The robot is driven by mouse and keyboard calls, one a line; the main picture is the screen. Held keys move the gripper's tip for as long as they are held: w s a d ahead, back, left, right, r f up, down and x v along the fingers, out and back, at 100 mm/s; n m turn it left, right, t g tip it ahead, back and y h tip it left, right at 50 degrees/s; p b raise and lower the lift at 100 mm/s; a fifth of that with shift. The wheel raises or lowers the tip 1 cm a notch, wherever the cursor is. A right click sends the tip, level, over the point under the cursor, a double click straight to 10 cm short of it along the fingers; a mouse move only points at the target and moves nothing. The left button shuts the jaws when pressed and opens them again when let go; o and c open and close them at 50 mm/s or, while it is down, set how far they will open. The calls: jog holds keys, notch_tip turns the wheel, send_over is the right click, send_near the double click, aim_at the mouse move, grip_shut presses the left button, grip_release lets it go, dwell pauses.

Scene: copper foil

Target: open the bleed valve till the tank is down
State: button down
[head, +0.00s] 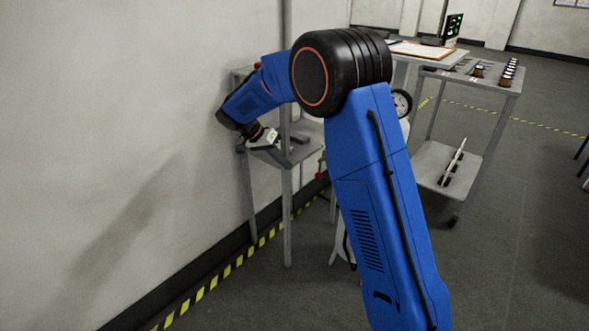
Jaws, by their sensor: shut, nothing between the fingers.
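My gripper (268,139) is at the end of my blue arm, at left of centre. It is shut and empty, over a small grey shelf of a metal stand by the wall. Its fingertips are small and hard to make out. A pale body that may be the tank (345,243) is mostly hidden behind my arm. A round, dark-rimmed dial (401,103) shows just right of my arm. A small red part (321,167) shows between the stand and my arm; I cannot tell whether it is the bleed valve. The dial's reading is too small to make out.
The grey metal stand (287,215) is close to the left wall. A grey cart (487,83) with several small items and a lower shelf stands at right. A desk with a clipboard (415,50) and a screen (453,26) is behind.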

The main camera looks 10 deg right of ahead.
jog(key=shift+w+a+r, duration=0.3)
jog(key=shift+w+a, duration=0.05)
jog(key=shift+a, duration=0.4)
jog(key=shift+w+a+r, duration=0.3)
jog(key=shift+a, duration=0.4)
jog(key=shift+w+a+r, duration=0.3)
jog(key=shift+w+a, duration=0.05)
jog(key=shift+a, duration=0.4)
jog(key=shift+r, duration=0.1)
jog(key=s+d+r+n+t+y, duration=0.15)
jog(key=s+d+r, duration=0.25)
jog(key=s, duration=0.4)
jog(key=s+d+r+n+y, duration=0.1)
jog(key=s+d+r+n, duration=0.1)
jog(key=s+d+r, duration=0.35)
jog(key=s+d+r+n+y, duration=0.1)
jog(key=s+d+r+y, duration=0.15)
jog(key=s, duration=0.75)
jog(key=s+d+f+n+t+y, duration=0.1)
jog(key=s+f+n+t, duration=0.1)
jog(key=s, duration=1)
jog(key=s+d+f+n+t+y, duration=0.1)
jog(key=s+d+f+n+t, duration=0.1)
jog(key=s, duration=1)
jog(key=shift+f+n, duration=0.55)
jog(key=shift+f, duration=0.15)
